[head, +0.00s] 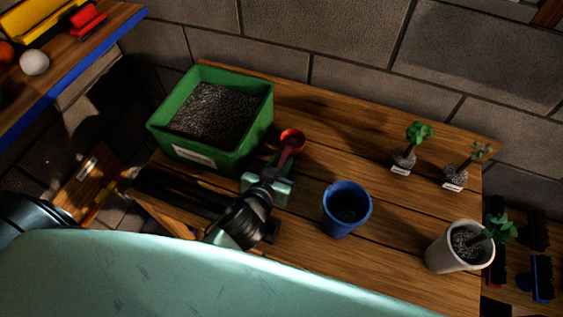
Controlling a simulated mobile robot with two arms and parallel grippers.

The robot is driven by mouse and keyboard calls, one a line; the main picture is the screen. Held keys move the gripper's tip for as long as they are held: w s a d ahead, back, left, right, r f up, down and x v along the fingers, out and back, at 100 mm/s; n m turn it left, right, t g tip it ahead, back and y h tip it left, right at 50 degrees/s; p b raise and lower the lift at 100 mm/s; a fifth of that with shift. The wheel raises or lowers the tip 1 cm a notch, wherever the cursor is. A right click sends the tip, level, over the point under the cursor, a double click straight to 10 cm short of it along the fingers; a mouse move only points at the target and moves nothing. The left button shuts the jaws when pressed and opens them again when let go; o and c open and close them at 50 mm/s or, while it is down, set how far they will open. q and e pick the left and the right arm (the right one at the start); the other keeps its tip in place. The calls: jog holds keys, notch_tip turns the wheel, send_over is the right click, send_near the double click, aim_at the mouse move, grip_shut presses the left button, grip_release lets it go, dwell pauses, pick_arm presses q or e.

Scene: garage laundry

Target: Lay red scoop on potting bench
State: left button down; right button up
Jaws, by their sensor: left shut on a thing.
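The red scoop (292,139) shows its round bowl near the middle of the head view, just right of the green soil bin. My left gripper (279,168) is shut on the scoop's handle, which is mostly hidden between the fingers. The scoop is over the wooden potting bench (330,103); I cannot tell whether it touches the boards. My right gripper is not in view.
A green bin (257,133) of dark soil stands at the bench's back left. A blue pot (346,211) is right of my gripper. A white pot (449,250) with a plant and two seedlings (404,160) (455,177) stand rightward. The back middle is clear.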

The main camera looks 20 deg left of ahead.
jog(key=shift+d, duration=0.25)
pick_arm(q)
jog(key=shift+f, duration=0.2)
jog(key=c, duration=1.3)
grip_release()
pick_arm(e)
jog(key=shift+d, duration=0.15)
pick_arm(q)
jog(key=shift+r, duration=0.1)
jog(key=shift+r, duration=0.2)
jog(key=b+v, duration=0.1)
jog(key=v, duration=1)
jog(key=shift+s+f+b, duration=0.1)
jog(key=shift+s+b, duration=0.15)
jog(key=shift+b, duration=0.05)
jog(key=shift+s+r, duration=0.2)
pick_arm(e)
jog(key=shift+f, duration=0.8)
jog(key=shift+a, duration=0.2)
